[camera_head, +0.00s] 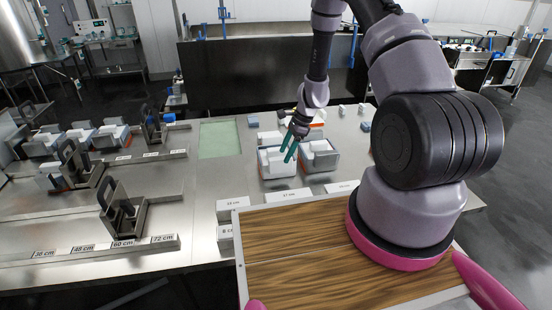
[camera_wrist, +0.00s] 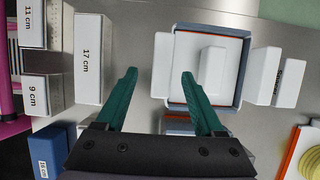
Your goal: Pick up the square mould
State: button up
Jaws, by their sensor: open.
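A square, grey-blue mould (camera_wrist: 238,75) with a white lid and an upright white block on it lies right of centre in the wrist view. It appears to be the left of two box-like moulds, the left mould (camera_head: 279,171) and the right mould (camera_head: 322,162), in the head view. My gripper (camera_head: 289,152) is open and empty, its green fingers pointing down above these moulds. In the wrist view, my gripper (camera_wrist: 160,73) has one finger left of the square mould and the other overlapping its lid. A second mould below it is mostly hidden by my gripper.
Labelled blocks, including a 17 cm block (camera_wrist: 88,58), stand left in the wrist view. White pieces (camera_wrist: 274,77) stand close to the mould's right side. A green mat (camera_head: 220,139) lies on the steel table. Metal presses (camera_head: 122,212) stand at left.

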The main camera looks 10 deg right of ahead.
aim_at(282, 158)
jog(key=x, duration=0.5)
jog(key=shift+w+a, duration=0.1)
jog(key=shift+w, duration=0.05)
grip_shut()
jog(key=shift+r, duration=0.1)
dwell(1.1)
